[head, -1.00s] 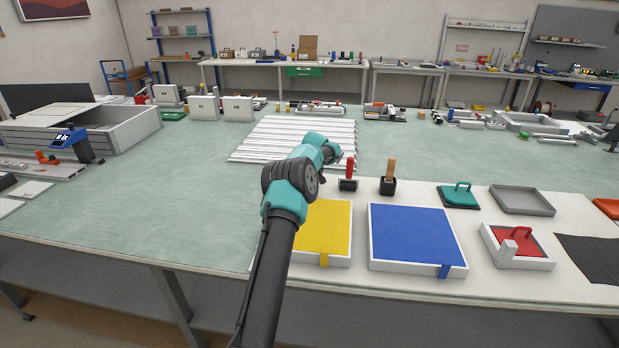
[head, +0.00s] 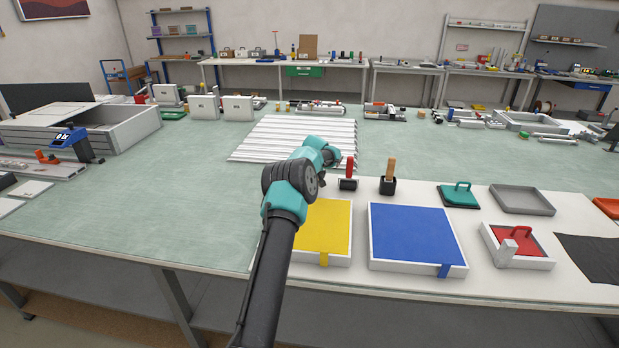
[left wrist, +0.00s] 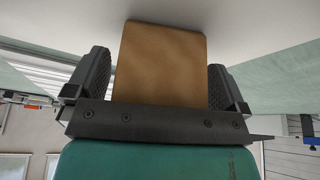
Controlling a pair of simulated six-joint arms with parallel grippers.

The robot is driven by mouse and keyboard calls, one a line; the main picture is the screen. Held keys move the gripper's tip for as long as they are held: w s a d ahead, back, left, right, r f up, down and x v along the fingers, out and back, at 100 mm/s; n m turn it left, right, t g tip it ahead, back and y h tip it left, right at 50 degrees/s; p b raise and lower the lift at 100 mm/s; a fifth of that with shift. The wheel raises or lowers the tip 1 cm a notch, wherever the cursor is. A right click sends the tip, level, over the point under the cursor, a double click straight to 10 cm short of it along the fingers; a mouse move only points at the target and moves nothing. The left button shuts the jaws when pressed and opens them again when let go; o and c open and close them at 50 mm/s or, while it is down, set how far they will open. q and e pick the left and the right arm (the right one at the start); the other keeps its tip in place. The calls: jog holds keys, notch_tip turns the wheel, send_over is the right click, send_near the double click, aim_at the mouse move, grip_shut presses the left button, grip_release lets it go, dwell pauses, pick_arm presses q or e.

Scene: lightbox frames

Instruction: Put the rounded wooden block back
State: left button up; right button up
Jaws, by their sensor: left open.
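The tan wooden block (left wrist: 160,64), with rounded corners, fills the middle of the left wrist view. It is between the two dark fingers of my left gripper (left wrist: 158,80), which are open, with one finger close to each side. I cannot tell whether either finger touches it. In the head view my left gripper (head: 322,178) is near the rear edge of the white board, mostly hidden by its own wrist. I cannot make out the block between its fingers there. My right gripper is not in view.
A red-handled tool (head: 349,171) and a wooden handle in a black holder (head: 388,186) stand just right of my gripper. Yellow (head: 322,228) and blue (head: 415,236) panels lie in front. A ribbed white panel (head: 270,138) is behind. The green table (head: 130,200) is clear to the left.

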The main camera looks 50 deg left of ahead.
pick_arm(q)
jog(key=shift+r, duration=0.1)
jog(key=v, duration=1.2)
dwell(0.4)
